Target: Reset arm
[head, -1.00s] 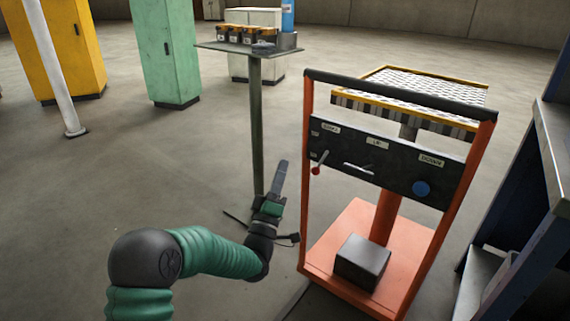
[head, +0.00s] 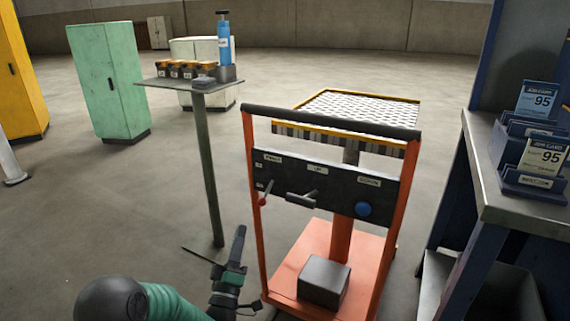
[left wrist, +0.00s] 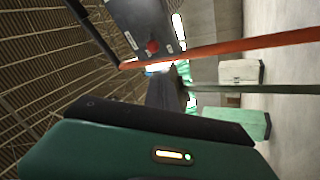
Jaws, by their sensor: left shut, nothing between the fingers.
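My left gripper (head: 238,245) shows low in the middle of the head view, its dark fingers together and pointing up, with nothing between them. It is just left of the orange lift cart's frame, apart from the panel. In the left wrist view the gripper's dark finger (left wrist: 165,95) shows beyond my green wrist. The orange lift cart (head: 384,250) has a black control panel (head: 335,190) with a red-tipped lever, a dark T-handle and a blue knob. The panel also shows in the left wrist view (left wrist: 135,25). My right gripper is not in view.
A small pedestal table (head: 208,170) behind the gripper bears boxes and a blue bottle (head: 224,45). A blue-framed bench (head: 490,185) with card holders stands at the right. A green cabinet (head: 108,85) is at the back left.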

